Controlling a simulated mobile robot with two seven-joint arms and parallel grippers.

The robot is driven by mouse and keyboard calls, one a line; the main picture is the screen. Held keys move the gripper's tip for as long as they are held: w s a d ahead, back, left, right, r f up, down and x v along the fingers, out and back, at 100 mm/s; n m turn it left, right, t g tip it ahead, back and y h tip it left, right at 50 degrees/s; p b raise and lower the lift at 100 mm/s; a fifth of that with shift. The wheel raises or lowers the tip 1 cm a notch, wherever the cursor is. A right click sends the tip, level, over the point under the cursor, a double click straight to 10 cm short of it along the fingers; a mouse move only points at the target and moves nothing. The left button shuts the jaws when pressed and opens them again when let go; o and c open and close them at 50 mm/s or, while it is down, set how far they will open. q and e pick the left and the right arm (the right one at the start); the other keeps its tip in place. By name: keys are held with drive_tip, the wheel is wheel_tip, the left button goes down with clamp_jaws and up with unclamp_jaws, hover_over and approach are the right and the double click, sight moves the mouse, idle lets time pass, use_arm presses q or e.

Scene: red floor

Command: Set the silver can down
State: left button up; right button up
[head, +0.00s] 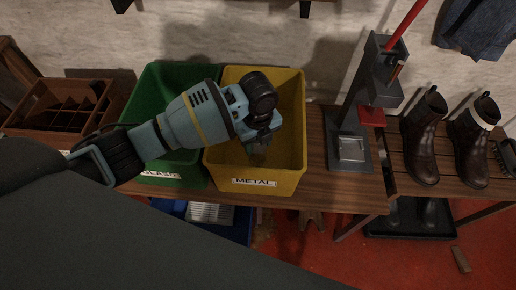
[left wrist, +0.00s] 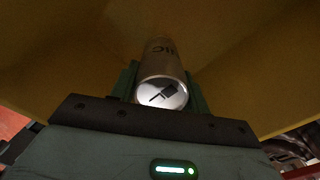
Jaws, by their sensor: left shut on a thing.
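The silver can (left wrist: 162,75) is between the fingers of my left gripper (left wrist: 163,88) in the left wrist view, with its lid end facing the camera. In the head view my left gripper (head: 258,150) reaches down inside the yellow bin (head: 285,185) labelled METAL. The gripper is shut on the can. The can is mostly hidden behind the gripper in the head view. The bin's yellow walls surround the can in the left wrist view; I cannot tell whether it touches the bottom. My right gripper is not in view.
A green bin (head: 150,100) stands left of the yellow one, with a wooden crate (head: 65,105) further left. A grey can press (head: 365,100) with a red lever stands on the bench to the right. Brown boots (head: 425,140) stand beyond it. A blue bin (head: 240,225) sits below.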

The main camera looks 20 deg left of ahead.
use_arm(q)
drive_tip(key=shift+f+b, duration=0.35)
drive_tip(key=shift+f, duration=1.4)
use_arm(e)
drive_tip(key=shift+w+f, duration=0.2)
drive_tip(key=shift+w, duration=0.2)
use_arm(q)
drive_tip(key=shift+f, duration=0.2)
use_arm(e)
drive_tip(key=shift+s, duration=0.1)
use_arm(q)
drive_tip(key=o, duration=1.2)
drive_tip(key=shift+r, duration=0.1)
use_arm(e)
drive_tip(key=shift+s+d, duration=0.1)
use_arm(q)
wheel_tip(320, 180, up, 12)
drive_tip(key=shift+f+p, duration=0.25)
drive_tip(key=shift+p, duration=0.85)
drive_tip(key=shift+r, duration=0.4)
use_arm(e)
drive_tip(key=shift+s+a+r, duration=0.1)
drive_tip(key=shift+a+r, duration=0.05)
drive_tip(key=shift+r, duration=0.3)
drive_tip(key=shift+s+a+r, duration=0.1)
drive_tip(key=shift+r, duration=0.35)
